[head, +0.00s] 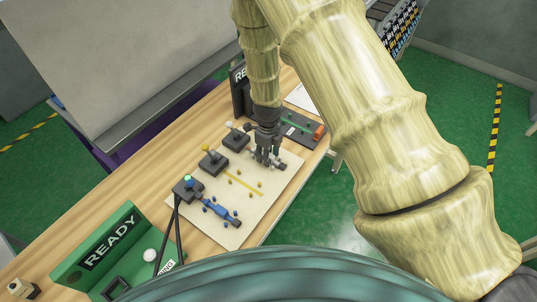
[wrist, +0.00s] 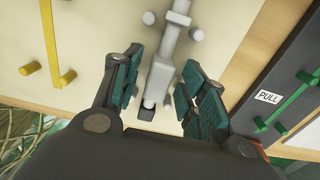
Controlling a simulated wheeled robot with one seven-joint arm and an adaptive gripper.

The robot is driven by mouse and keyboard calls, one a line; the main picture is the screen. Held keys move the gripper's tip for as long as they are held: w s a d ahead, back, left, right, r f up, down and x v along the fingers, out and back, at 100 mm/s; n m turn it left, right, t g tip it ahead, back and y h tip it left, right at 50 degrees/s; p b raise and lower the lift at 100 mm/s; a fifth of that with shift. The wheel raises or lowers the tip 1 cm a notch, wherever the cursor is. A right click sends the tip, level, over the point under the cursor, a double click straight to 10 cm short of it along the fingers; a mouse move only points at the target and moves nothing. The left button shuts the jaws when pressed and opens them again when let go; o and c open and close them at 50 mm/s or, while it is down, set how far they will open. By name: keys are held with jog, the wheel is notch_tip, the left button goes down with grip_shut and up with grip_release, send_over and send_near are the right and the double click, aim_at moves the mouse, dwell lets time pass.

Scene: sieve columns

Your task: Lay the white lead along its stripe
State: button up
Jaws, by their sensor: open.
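The white lead (wrist: 163,72) is a pale jointed strip with a dark tip (wrist: 147,110). In the wrist view it runs from the top edge down between my gripper's fingers, passing between two white pegs, one of them at right (wrist: 197,35). Its stripe is not visible under it. My gripper (wrist: 160,78) is open, with teal fingers on either side of the lead near its tip; I cannot tell whether they touch it. In the head view, my gripper (head: 267,160) is over the board's far right part and hides most of the lead. A black block with a white knob (head: 229,125) stands nearby.
The pale board (head: 225,230) also carries a bare yellow stripe (head: 245,184) with yellow pegs, and a blue lead (head: 222,211) among blue pegs. A dark panel (wrist: 262,85) with green bars lies right of my gripper. A green READY box (head: 112,240) stands at front left.

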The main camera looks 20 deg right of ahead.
notch_tip(320, 180, up, 12)
jog(key=b, duration=0.3)
jog(key=shift+f, duration=0.15)
dwell(0.4)
dwell(1.0)
